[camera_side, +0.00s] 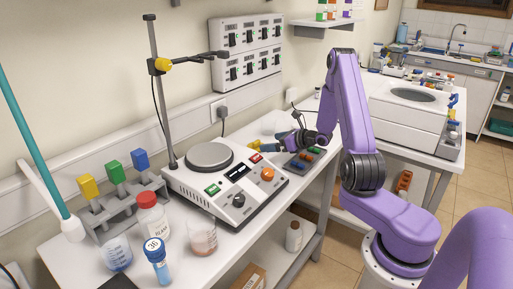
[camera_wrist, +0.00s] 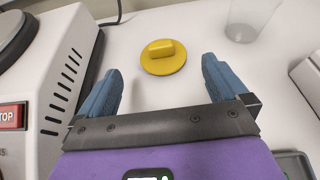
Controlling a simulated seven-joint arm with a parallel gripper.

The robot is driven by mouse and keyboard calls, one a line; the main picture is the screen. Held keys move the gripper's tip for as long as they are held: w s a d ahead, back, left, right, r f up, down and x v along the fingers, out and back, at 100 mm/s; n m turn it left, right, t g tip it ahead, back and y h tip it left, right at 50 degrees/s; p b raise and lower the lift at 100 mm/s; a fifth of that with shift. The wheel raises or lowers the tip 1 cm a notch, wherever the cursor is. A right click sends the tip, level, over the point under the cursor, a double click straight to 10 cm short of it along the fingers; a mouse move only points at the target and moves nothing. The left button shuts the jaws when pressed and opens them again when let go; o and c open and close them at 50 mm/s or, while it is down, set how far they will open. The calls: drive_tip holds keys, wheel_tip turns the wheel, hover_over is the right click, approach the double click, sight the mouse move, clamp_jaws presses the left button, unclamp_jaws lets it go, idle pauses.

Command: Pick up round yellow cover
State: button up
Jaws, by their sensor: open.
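The round yellow cover (camera_wrist: 163,57) lies flat on the white bench in the wrist view. It is a disc with a raised block-shaped grip across its top. My gripper (camera_wrist: 160,82) is open, with two blue fingers wide apart. The cover is beyond the fingertips and roughly centred between them, with nothing held. In the side view my gripper (camera_side: 281,142) is low over the bench at the back, past the hotplate.
The hotplate stirrer (camera_side: 225,185) stands close on the left of my gripper, and its housing (camera_wrist: 55,70) fills the wrist view's left side. A clear beaker (camera_wrist: 250,18) stands at upper right. Bench around the cover is clear.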

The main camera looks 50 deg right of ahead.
sight(258, 142)
drive_tip(key=shift+x, duration=4.1)
drive_tip(key=shift+d, duration=0.1)
drive_tip(key=c, duration=0.9)
drive_tip(key=shift+r, duration=0.1)
drive_tip(key=shift+c, duration=0.2)
drive_tip(key=shift+r, duration=0.15)
